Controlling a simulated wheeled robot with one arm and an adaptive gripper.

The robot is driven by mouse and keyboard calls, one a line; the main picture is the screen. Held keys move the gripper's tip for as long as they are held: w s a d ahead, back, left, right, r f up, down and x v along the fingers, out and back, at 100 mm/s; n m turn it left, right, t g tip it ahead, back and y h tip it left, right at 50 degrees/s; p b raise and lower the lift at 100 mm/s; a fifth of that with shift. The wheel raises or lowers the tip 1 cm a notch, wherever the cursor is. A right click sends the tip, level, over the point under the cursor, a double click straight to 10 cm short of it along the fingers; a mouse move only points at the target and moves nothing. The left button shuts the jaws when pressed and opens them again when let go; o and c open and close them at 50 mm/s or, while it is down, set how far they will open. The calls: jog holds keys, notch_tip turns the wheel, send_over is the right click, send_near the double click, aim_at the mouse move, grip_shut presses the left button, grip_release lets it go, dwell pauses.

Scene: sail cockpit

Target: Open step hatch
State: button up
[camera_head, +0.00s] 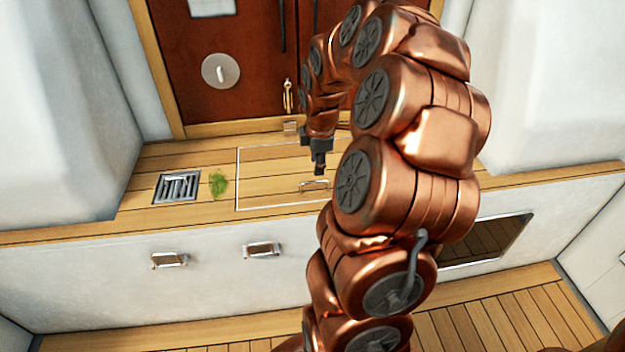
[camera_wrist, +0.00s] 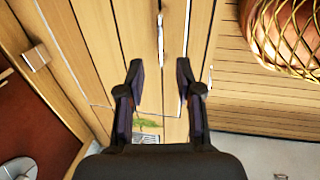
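The step hatch (camera_head: 262,172) is a wooden plank panel outlined in white, lying flush and closed in the top of the step. A small metal handle (camera_head: 314,185) is on it towards its front edge. In the wrist view the handle (camera_wrist: 160,35) stands beyond my fingertips, roughly in line with the gap between them. My gripper (camera_head: 320,172) hangs over the hatch, just above and behind the handle in the head view. In the wrist view my gripper (camera_wrist: 160,78) has its two dark fingers apart with nothing between them. My arm hides the hatch's right part in the head view.
A metal grate (camera_head: 177,187) and a green patch (camera_head: 218,184) lie left of the hatch. Red-brown doors (camera_head: 230,60) stand behind. White walls flank the step.

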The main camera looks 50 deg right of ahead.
aim_at(317, 182)
jog(key=f, duration=0.4)
jog(key=w+f+b, duration=0.1)
jog(key=f, duration=0.1)
jog(key=shift+d+f, duration=0.3)
jog(key=shift+f, duration=0.05)
jog(key=shift+c, duration=0.4)
grip_shut()
